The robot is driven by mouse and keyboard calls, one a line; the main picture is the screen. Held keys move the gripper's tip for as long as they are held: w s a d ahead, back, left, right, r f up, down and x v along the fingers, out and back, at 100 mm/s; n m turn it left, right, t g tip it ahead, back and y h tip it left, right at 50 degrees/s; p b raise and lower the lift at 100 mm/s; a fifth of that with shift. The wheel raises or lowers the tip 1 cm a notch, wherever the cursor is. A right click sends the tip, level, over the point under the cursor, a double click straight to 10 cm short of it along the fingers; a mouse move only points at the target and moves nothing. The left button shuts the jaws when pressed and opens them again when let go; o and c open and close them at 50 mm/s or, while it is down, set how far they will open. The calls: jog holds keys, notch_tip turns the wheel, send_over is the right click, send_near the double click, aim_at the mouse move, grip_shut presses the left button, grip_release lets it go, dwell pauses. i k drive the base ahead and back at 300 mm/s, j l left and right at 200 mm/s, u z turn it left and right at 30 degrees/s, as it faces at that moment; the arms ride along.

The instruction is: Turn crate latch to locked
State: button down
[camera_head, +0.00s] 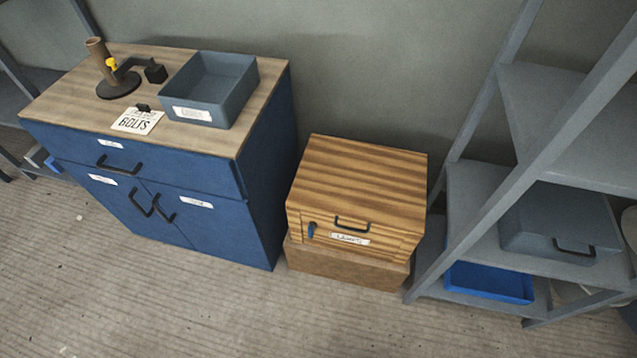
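A wooden crate (357,182) with striped grain stands on a brown base block (345,264) on the floor, between the blue cabinet and the grey shelf. Its front has a black handle (352,224), a white label (350,239) that seems to read "CLAMPS", and a small blue latch (311,230) at the left of the front. The latch appears to point roughly upright; its dark lower part is too small to make out. The crate looks closed. My gripper is not in view.
A blue cabinet (257,210) stands left of the crate, carrying a grey bin (236,104), a "BOLTS" card (137,121) and a round-based stand (118,86). A grey shelf (470,187) at right holds a grey box (556,222) and blue tray (490,281). The floor in front is clear.

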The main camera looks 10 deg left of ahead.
aim_at(312, 225)
jog(key=i+j, duration=0.1)
jog(key=j, duration=0.8)
jog(key=i+j+z, duration=0.1)
jog(key=j, duration=0.8)
